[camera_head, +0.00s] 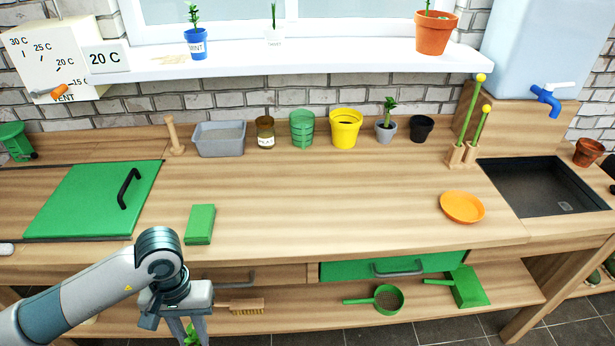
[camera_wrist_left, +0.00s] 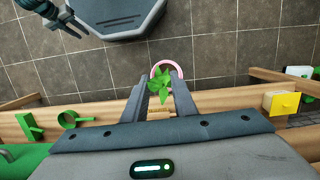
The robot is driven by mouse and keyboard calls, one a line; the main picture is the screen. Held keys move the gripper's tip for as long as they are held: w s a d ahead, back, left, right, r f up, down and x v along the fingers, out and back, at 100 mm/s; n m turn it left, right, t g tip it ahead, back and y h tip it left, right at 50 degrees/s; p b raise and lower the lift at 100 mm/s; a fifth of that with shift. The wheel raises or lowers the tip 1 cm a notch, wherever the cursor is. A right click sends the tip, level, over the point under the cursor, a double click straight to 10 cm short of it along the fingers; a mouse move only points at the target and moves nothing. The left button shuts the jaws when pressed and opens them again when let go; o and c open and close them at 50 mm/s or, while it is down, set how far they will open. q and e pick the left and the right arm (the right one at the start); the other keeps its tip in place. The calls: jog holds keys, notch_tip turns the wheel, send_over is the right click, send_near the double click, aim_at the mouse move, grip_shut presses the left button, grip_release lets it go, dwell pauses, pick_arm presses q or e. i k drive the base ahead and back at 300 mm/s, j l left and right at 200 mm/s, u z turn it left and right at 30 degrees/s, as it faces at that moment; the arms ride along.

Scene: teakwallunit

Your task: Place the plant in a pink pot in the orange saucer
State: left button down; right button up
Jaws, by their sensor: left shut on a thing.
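My left gripper (camera_head: 192,335) hangs at the bottom edge of the head view, in front of the bench. It is shut on the plant in a pink pot; green leaves (camera_head: 191,337) show between its fingers. In the left wrist view the leaves (camera_wrist_left: 161,92) and the pink pot rim (camera_wrist_left: 160,63) show between the fingers (camera_wrist_left: 163,82); the rest of the pot is hidden. The orange saucer (camera_head: 462,207) lies empty on the bench top at the right. My right gripper (camera_wrist_left: 68,24) shows small at the upper left of the left wrist view; its jaw state is unclear.
A green sponge-like block (camera_head: 200,224) lies near the bench's front edge. Several pots line the back, including a yellow pot (camera_head: 345,129). A wooden stand (camera_head: 461,155) with sticks and a dark sink (camera_head: 541,187) are near the saucer. The middle bench top is clear.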

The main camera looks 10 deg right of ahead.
aim_at(460, 209)
jog(key=l+u, duration=0.15)
jog(key=l, duration=0.35)
jog(key=k+l+u, duration=0.2)
jog(key=l, duration=0.3)
jog(key=l+u, duration=0.15)
jog(key=l, duration=0.35)
jog(key=k+l, duration=0.1)
jog(key=l, duration=0.85)
jog(key=k+l, duration=0.15)
jog(key=l, duration=0.3)
jog(key=k+l+u, duration=0.1)
jog(key=l, duration=0.4)
jog(key=k+l, duration=0.1)
jog(key=l, duration=0.35)
